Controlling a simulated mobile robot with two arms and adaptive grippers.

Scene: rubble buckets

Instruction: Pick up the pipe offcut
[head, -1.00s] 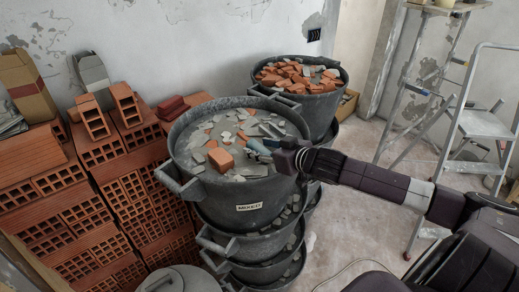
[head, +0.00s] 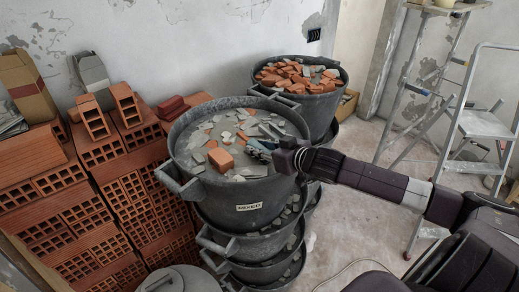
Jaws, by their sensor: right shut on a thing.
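A large dark grey bucket labelled MIXED (head: 290,205) stands at the centre, full of grey and pale rubble. My right gripper (head: 260,152) reaches in over its right rim from the right. Its fingers are low among the rubble and shut on a small piece, which I take to be the pipe offcut; the fingers mostly hide it, so its shape is unclear. An orange brick chunk (head: 221,159) lies just left of the fingertips. My left gripper is not in view.
A second bucket (head: 337,92) of orange brick rubble stands behind, to the right. Hollow bricks (head: 75,215) are stacked on the left. A metal stepladder (head: 480,125) stands at the right. Open floor lies between the buckets and the ladder.

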